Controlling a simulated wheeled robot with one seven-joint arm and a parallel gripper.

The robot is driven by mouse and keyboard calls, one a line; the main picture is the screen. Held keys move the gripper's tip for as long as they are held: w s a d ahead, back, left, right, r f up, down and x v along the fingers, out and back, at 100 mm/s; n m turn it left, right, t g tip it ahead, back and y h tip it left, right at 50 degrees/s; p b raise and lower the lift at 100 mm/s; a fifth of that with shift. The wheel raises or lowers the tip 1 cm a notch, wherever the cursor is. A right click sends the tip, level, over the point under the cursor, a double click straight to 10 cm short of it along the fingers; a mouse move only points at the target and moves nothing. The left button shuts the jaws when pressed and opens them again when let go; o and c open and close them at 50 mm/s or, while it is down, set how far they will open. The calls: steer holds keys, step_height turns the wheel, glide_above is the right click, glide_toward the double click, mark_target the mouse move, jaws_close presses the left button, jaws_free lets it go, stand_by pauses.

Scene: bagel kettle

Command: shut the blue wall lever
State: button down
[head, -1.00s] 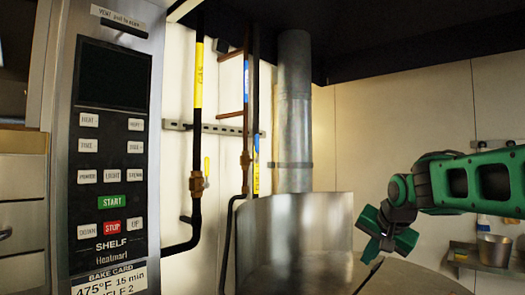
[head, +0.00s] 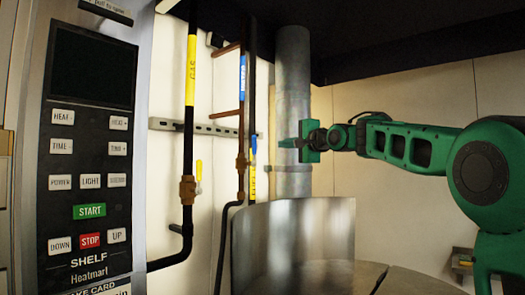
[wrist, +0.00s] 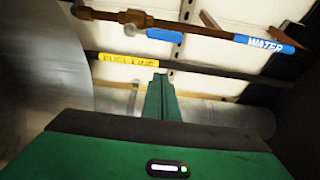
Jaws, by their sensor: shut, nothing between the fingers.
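The blue wall lever (head: 253,146) sits beside the brass valve (head: 240,161) on the copper water pipe. The lever points up, roughly along the pipe. In the wrist view the blue lever (wrist: 165,35) lies beyond the yellow-labelled fuel line (wrist: 128,60), roughly parallel to the pipe. My gripper (head: 282,143) is in front of the grey flue, to the right of the lever at about its height. In the wrist view its fingers (wrist: 160,80) are together and empty, apart from the lever in the picture.
A gas pipe (head: 189,110) with a yellow lever (head: 199,170) stands to the left. The large grey flue (head: 293,80) rises behind my gripper. A curved metal shield (head: 295,240) stands below. A dark hood (head: 420,30) hangs overhead. The oven control panel (head: 90,150) is at the left.

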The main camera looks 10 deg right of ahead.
mark_target(255, 151)
steer(key=w+a, duration=0.6)
steer(key=w, duration=0.1)
stand_by(0.7)
stand_by(0.4)
